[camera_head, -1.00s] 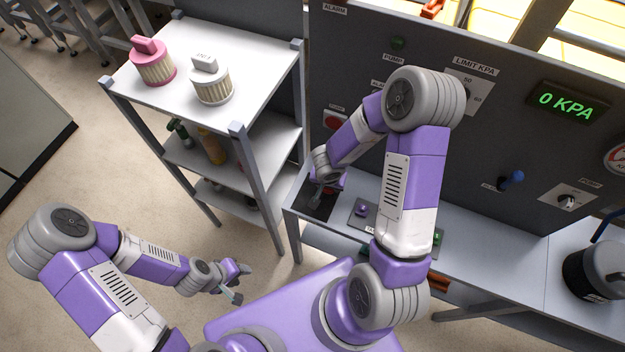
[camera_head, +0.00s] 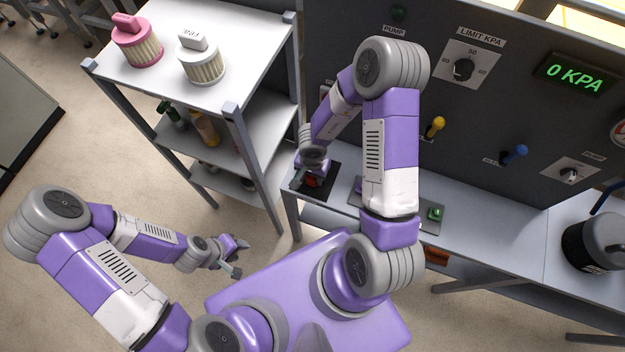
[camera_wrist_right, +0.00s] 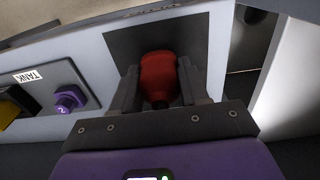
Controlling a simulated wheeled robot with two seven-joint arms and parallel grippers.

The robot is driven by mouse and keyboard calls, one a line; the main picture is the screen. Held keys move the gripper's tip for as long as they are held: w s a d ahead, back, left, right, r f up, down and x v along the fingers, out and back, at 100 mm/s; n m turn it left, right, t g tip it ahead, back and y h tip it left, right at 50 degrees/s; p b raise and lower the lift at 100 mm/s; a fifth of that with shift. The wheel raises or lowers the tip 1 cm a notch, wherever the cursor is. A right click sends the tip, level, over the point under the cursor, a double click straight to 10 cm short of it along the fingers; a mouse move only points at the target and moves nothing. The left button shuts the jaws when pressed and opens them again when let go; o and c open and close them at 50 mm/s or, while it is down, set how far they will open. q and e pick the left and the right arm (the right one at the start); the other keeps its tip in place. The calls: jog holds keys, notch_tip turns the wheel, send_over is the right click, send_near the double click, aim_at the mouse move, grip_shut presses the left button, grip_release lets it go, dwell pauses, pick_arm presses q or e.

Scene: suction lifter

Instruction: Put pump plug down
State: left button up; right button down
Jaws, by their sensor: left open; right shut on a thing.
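The red pump plug (camera_wrist_right: 160,76) is between the fingers of my right gripper (camera_wrist_right: 158,88) in the right wrist view. In the head view my right gripper (camera_head: 309,181) is at the left end of the bench, with a bit of the red plug (camera_head: 313,182) showing. Behind the plug lies a dark square pad (camera_wrist_right: 122,45), which also shows in the head view (camera_head: 325,193). I cannot tell whether the plug touches the pad. My left gripper (camera_head: 238,258) is open and empty, low at the left, away from the bench.
A grey control panel (camera_head: 480,110) stands behind the bench. A shelf (camera_head: 250,45) at left holds a pink filter (camera_head: 137,42) and a white filter (camera_head: 201,60).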

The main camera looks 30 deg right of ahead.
notch_tip(320, 180, down, 3)
jog(key=shift+r+b, duration=0.15)
jog(key=shift+b, duration=0.45)
jog(key=shift+r, duration=0.1)
jog(key=c, duration=0.6)
grip_release()
jog(key=shift+o, duration=0.2)
notch_tip(320, 180, up, 12)
jog(key=p, duration=0.7)
jog(key=shift+s, duration=0.1)
